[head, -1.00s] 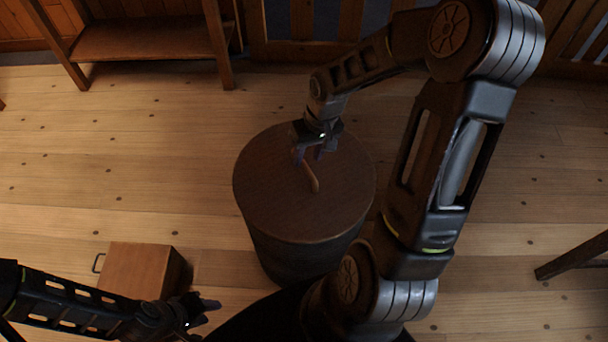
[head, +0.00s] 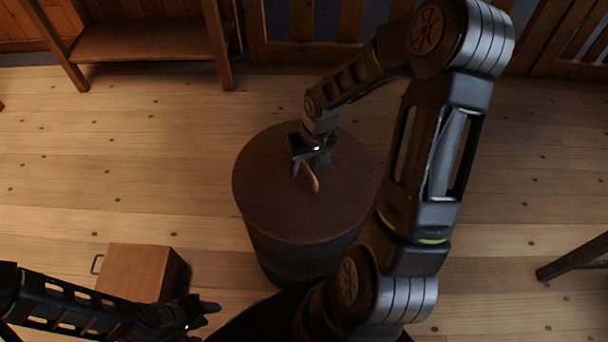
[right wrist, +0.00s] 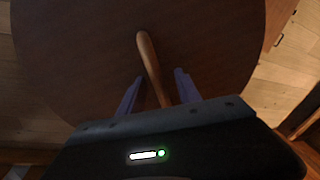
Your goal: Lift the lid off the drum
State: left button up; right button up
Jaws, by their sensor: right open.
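The dark brown drum (head: 290,255) stands upright on the floor with its round flat lid (head: 265,190) on top. A lighter wooden bar handle (head: 314,182) lies across the middle of the lid. My right gripper (head: 308,168) is at the handle's far end, low over the lid. In the right wrist view the lid (right wrist: 75,50) fills most of the picture, and the handle (right wrist: 148,55) runs between the two open fingers (right wrist: 158,92), with a gap on each side. My left gripper (head: 208,308) is at the lower left, away from the drum; its jaw opening is unclear.
A wooden box (head: 135,270) with a small metal handle sits on the floor left of the drum, beside my left arm. A wooden bench (head: 150,42) stands at the back left. A dark leg (head: 575,258) shows at the right edge.

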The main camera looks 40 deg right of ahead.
dwell(0.3)
grip_shut()
dwell(0.3)
dwell(1.0)
